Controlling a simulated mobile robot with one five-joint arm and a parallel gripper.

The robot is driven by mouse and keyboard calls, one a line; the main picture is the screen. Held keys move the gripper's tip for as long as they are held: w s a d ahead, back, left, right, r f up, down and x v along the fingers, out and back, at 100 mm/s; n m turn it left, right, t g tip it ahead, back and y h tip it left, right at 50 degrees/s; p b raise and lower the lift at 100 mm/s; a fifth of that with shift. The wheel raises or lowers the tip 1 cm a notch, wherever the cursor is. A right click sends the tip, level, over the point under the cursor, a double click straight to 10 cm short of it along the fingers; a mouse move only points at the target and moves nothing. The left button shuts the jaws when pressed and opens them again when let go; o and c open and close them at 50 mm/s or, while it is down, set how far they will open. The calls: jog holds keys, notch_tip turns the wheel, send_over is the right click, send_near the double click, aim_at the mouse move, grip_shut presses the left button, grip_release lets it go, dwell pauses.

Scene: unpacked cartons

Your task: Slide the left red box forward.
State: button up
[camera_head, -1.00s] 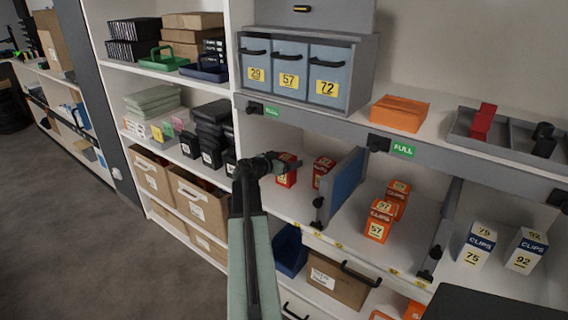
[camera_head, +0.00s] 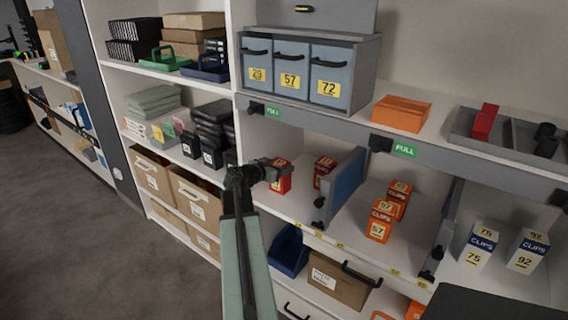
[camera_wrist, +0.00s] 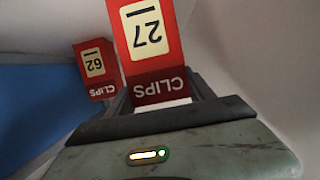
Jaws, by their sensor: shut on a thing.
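The left red box (camera_head: 281,180) stands upright on the middle shelf, left of a second red box (camera_head: 323,168). My gripper (camera_head: 278,167) reaches in from the left and is shut on the left red box near its top. In the wrist view the held box (camera_wrist: 148,42) reads "27" and "CLIPS" upside down and sits between my fingers. The second red box, marked "62" (camera_wrist: 95,68), stands apart to its left there. My gripper partly covers the held box's upper part in the head view.
A blue divider (camera_head: 343,185) stands just right of the red boxes. Beyond it are orange boxes (camera_head: 380,222) and white-and-blue clip boxes (camera_head: 477,246). The shelf in front of the red boxes is bare. A blue bin (camera_head: 288,250) sits below.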

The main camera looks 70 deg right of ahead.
jog(key=w+a, duration=0.1)
jog(key=a, duration=0.5)
jog(key=shift+d, duration=0.1)
jog(key=o, duration=1.7)
